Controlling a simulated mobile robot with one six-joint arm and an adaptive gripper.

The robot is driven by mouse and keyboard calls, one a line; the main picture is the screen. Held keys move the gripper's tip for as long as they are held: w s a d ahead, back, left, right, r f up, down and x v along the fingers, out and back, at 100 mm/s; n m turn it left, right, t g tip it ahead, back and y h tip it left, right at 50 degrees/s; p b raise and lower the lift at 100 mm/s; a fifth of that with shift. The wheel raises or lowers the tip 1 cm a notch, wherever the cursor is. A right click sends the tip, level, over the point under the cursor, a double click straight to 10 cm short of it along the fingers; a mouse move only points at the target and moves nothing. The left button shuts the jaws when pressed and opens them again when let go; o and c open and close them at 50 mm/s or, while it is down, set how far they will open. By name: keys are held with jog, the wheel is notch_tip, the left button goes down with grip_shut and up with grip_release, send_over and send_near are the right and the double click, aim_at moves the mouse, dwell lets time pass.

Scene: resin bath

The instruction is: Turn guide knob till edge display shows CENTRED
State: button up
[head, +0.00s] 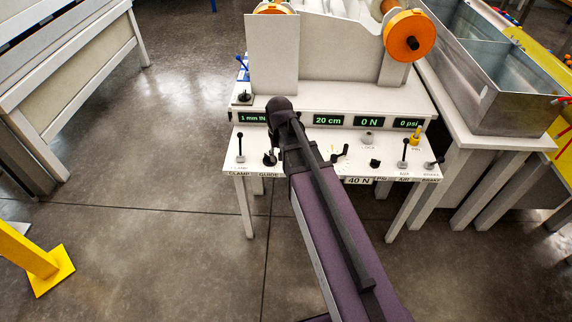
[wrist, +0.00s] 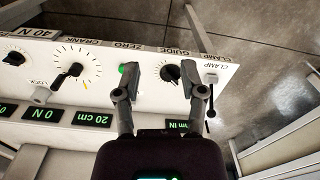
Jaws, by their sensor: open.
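The guide knob (wrist: 170,73) is a black knob on a dial with tick marks, beside the GUIDE label. My gripper (wrist: 164,66) is open, with one finger on each side of the knob in the wrist view. I cannot tell whether either finger touches it. In the head view the knob (head: 270,158) shows beside my arm, which hides much of the gripper. The edge display (head: 253,118) glows green and appears to read 1 mm IN. In the wrist view this display (wrist: 187,125) is partly covered by my gripper.
A clamp lever (wrist: 211,95) stands close beside one finger. A green button (wrist: 124,69) is near the other finger, and the crank dial (wrist: 73,70) is farther left. Other displays (head: 328,120) read 20 cm, 0 N and 0 psi. A metal tank (head: 515,105) stands at right.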

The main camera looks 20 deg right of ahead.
jog(key=s+r+p, duration=0.1)
jog(key=s, duration=0.5)
jog(key=shift+s+r+n, duration=0.35)
jog(key=shift+r+n, duration=0.05)
jog(key=o, duration=0.4)
jog(key=shift+w, duration=0.1)
jog(key=shift+o, duration=1.3)
jog(key=shift+w+f, duration=0.15)
jog(key=shift+w, duration=0.05)
jog(key=w+f+m+b, duration=0.3)
jog(key=w+m, duration=0.3)
jog(key=w, duration=0.6)
jog(key=w+f+m+b, duration=0.4)
jog(key=w+m, duration=0.1)
jog(key=w, duration=0.8)
jog(key=shift+f+m, duration=0.2)
jog(key=shift+m, duration=0.2)
jog(key=shift+s+f, duration=0.1)
jog(key=shift+f, duration=0.05)
notch_tip(320, 180, down, 14)
jog(key=b, duration=1.4)
jog(key=shift+r, duration=0.25)
